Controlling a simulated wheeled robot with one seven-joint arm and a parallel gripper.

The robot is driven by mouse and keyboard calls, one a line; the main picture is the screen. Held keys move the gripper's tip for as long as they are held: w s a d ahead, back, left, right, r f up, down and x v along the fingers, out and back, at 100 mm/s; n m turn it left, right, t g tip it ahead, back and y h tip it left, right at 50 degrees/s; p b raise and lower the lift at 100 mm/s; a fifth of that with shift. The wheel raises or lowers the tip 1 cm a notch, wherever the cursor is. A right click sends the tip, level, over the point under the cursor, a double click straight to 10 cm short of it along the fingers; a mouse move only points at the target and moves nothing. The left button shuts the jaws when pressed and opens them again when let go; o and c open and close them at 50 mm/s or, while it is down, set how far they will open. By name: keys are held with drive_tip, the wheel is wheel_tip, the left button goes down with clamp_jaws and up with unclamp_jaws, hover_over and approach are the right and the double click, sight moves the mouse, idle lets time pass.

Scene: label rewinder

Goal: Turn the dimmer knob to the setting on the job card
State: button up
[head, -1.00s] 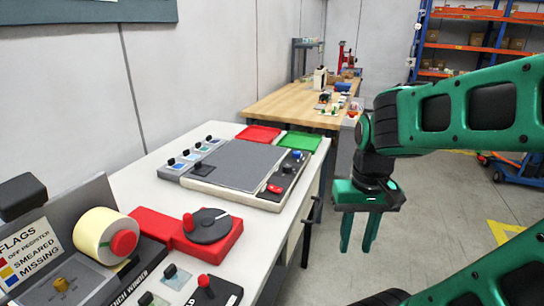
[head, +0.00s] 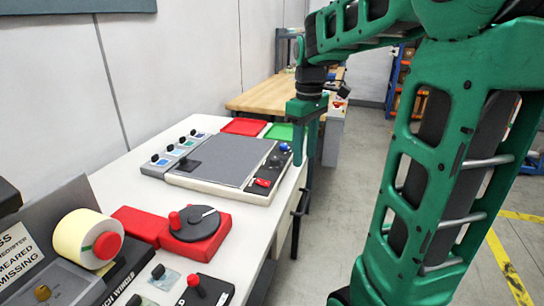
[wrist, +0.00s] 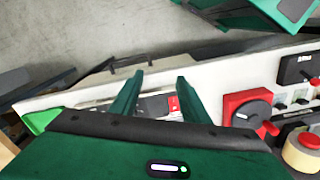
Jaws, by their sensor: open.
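My gripper (head: 304,158) hangs fingers down beside the right edge of the grey-topped light box (head: 225,163). In the wrist view my gripper (wrist: 160,76) has its two fingers apart with nothing between them. A dark strip along the box's right side carries a blue knob (head: 284,147) and a red switch (head: 263,183). A black dial with a white line (head: 194,223) sits on a red base nearer me. A brass knob (head: 42,292) is at lower left. I cannot tell which is the dimmer knob, and no readable job card shows.
A label roll (head: 86,238) with a red hub and a partly cut-off sign (head: 18,258) stand at left. A black box with a red-topped lever (head: 207,291) is at the front. Red (head: 244,126) and green (head: 279,132) trays lie behind the light box. Floor is open at right.

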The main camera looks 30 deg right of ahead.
sight(274, 158)
drive_tip(key=w+d+r+n, duration=0.15)
drive_tip(key=w+n, duration=0.65)
drive_tip(key=w, duration=0.8)
drive_tip(key=f, duration=1)
drive_tip(key=shift+a+f, duration=0.15)
drive_tip(key=shift+a, duration=0.05)
drive_tip(key=c, duration=1.1)
